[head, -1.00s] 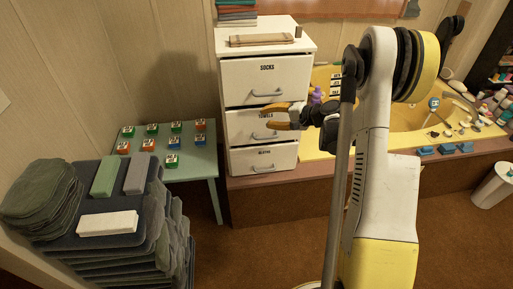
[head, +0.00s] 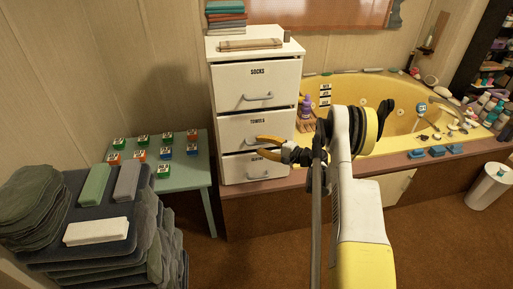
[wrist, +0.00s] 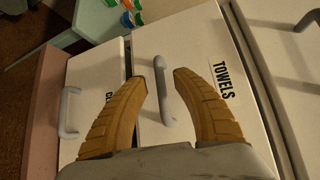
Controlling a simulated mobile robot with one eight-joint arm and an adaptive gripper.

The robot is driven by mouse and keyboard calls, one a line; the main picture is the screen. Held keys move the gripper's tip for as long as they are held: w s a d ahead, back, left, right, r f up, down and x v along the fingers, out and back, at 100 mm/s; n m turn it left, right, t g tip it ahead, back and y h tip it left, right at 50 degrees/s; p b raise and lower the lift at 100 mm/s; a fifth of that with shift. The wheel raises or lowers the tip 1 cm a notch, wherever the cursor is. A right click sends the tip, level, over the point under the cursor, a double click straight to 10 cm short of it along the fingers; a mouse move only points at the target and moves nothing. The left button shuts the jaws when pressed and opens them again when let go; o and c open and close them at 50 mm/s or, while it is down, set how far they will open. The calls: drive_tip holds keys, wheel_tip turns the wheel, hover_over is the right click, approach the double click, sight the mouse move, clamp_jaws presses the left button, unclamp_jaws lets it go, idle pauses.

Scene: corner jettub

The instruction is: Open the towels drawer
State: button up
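The towels drawer (head: 236,127) is the middle drawer of a white cabinet, labelled TOWELS, and looks closed in the head view. Its grey handle (head: 257,139) is partly hidden by my gripper (head: 259,147). My gripper is open, with its orange fingers apart at the drawer front. In the wrist view, the handle (wrist: 163,92) lies between the two fingers of my gripper (wrist: 160,76), beside the TOWELS label (wrist: 227,80). I cannot tell whether a finger touches the handle.
The socks drawer (head: 240,85) is above and another drawer (head: 238,168) below. A green table (head: 190,175) with several small boxes and a dark stack of mats (head: 100,240) stand left. A yellow tub (head: 400,95) is right. Brown floor in front is clear.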

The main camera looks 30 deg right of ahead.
drive_tip(key=shift+x, duration=1.15)
clamp_jaws()
drive_tip(key=shift+s, duration=0.1)
